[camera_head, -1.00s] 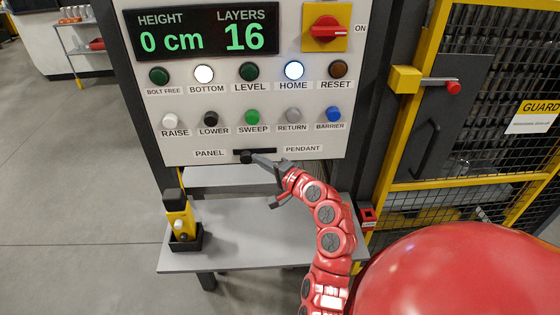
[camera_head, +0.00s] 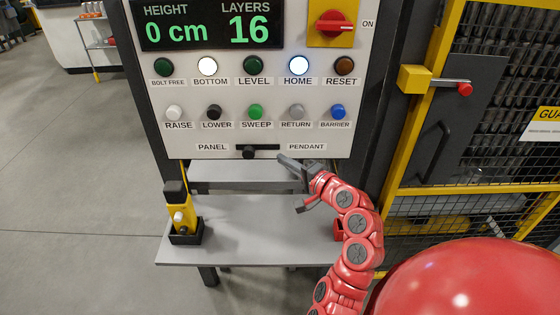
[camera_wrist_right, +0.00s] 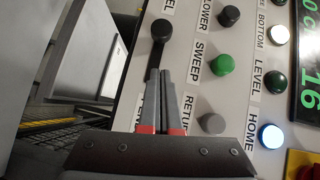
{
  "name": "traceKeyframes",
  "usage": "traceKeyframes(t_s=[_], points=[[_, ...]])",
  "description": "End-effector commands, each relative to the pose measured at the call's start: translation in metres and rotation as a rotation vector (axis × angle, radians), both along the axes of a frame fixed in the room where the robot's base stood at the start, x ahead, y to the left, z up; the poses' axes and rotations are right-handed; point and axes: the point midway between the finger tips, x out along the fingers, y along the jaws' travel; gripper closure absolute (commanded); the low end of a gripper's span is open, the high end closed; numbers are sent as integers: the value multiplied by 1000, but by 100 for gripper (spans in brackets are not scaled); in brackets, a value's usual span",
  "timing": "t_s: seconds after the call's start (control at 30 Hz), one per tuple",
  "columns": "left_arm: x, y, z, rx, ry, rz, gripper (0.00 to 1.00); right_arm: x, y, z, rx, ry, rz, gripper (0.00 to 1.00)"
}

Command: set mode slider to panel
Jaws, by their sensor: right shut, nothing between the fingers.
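The mode slider's black knob (camera_head: 249,152) sits left of the middle of its dark slot (camera_head: 268,147), toward the PANEL label (camera_head: 212,147). The PENDANT label (camera_head: 306,147) is at the right of the slot. My right gripper (camera_head: 281,158) is shut and empty, its tips right of the knob and apart from it. In the right wrist view, the shut fingertips (camera_wrist_right: 160,75) point along the slot toward the knob (camera_wrist_right: 162,30), with a gap between. My left gripper is not in view.
Buttons such as the white RAISE button (camera_head: 174,113) and blue BARRIER button (camera_head: 338,112) line the panel above the slot. A grey shelf (camera_head: 265,230) below holds a yellow and black pendant (camera_head: 179,212) in a holder. A yellow-framed guard door (camera_head: 440,120) stands at right.

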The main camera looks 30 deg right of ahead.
Motion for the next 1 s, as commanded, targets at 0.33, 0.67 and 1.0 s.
traceKeyframes(t_s=[0.33, 0.67, 1.0], points=[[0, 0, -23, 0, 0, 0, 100, -50, -10, 5, 0, -2, -3, 100], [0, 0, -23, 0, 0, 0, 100, -56, -10, 7, 0, -1, -2, 100], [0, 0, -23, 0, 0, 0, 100, -56, -10, 7, 0, -1, -1, 100]])
